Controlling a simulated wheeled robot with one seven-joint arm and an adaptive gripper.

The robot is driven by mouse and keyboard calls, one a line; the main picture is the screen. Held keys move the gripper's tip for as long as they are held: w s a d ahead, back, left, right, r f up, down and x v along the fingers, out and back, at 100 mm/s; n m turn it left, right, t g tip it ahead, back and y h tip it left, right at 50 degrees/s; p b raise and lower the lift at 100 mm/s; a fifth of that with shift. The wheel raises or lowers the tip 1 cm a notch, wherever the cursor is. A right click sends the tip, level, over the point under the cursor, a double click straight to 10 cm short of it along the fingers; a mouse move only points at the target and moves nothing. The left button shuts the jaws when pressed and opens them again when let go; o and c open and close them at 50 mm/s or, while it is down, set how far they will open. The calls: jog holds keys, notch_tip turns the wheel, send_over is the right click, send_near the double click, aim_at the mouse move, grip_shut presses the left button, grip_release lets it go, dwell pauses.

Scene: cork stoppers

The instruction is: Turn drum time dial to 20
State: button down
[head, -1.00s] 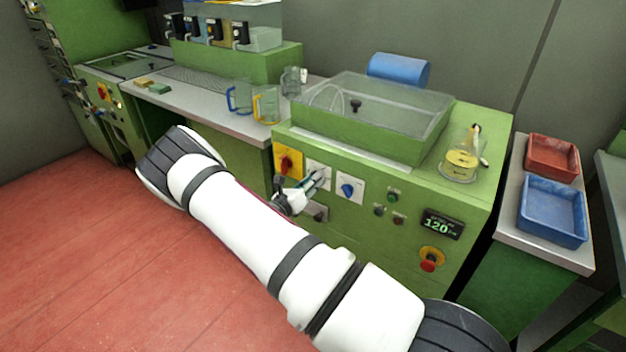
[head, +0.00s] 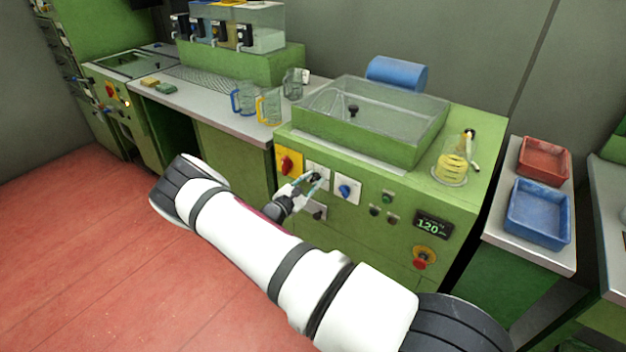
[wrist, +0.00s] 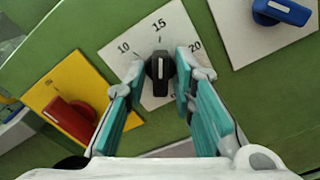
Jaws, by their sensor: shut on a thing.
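The drum time dial is a black knob (wrist: 159,82) on a white plate (wrist: 173,22) marked 10, 15 and 20 in the wrist view. The white line on the knob points up, close to the 15 mark. My gripper (wrist: 160,72) has its teal-padded fingers on both sides of the knob and is shut on it. In the head view my gripper (head: 317,181) is at the front panel of the green machine (head: 375,235), and the fingers hide most of the dial there.
A red knob (wrist: 70,118) on a yellow plate is left of the dial, and a blue knob (wrist: 283,11) is to its right. A display (head: 432,226) reads 120 above a red stop button (head: 424,258). A glass flask (head: 452,165) stands on the machine top.

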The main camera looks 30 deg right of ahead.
jog(key=m+p, duration=0.3)
jog(key=m, duration=0.3)
jog(key=shift+s, duration=0.15)
jog(key=m+p, duration=0.2)
jog(key=m, duration=0.3)
jog(key=shift+f, duration=0.1)
jog(key=shift+m, duration=0.4)
jog(key=c, duration=1.6)
grip_release()
jog(key=shift+c, duration=0.2)
jog(key=v, duration=1.2)
